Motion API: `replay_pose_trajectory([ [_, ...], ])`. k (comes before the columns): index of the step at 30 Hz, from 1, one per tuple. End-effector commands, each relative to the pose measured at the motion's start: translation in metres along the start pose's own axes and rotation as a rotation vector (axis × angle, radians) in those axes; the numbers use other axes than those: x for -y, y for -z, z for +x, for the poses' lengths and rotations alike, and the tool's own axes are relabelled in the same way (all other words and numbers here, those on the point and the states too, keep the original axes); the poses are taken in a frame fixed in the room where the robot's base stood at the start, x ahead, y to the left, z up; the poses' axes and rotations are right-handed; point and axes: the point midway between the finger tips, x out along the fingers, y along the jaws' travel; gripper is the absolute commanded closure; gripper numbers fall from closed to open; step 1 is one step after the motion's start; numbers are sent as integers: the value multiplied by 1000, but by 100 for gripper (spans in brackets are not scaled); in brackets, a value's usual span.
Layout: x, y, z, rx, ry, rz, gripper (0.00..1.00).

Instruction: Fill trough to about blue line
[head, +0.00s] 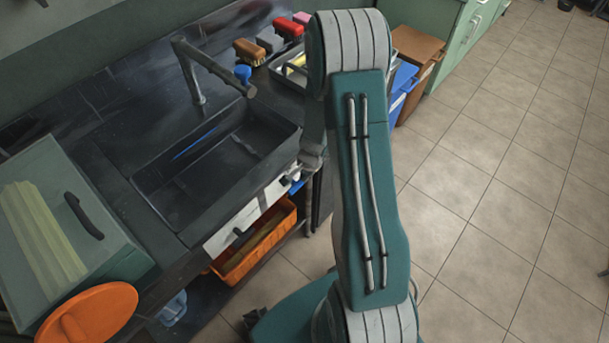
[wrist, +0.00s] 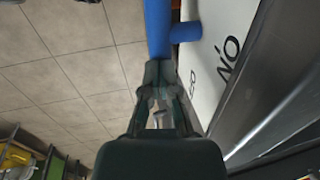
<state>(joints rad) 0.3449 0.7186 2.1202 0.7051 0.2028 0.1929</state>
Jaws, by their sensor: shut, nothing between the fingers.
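The trough is a dark rectangular basin (head: 222,172) set into the black counter, with a short blue line (head: 197,146) on its far inner wall. I cannot make out a water level in it. A grey tap (head: 190,75) arches over it from the far side, with a blue piece (head: 243,73) near its spout. In the wrist view, my gripper (wrist: 160,68) is shut and empty, its tips at the end of a blue bar handle (wrist: 157,25). I cannot tell whether they touch. The handle is beside a white panel (wrist: 215,55) with black lettering.
A green box with a black handle (head: 84,216) and an orange disc (head: 88,315) are at the left. An orange crate (head: 258,243) sits below the trough. Brushes (head: 249,51) stand behind it. Tiled floor (head: 500,200) is open on the right.

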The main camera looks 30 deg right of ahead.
Motion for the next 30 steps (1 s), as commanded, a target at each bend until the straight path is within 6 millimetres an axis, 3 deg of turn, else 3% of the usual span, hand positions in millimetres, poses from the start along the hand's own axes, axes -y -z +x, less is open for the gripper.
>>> replay_pose_trajectory([
  [17, -1, 5, 4, 122, 0, 27, 100],
  [30, -4, 14, 16, 472, 0, 97, 100],
])
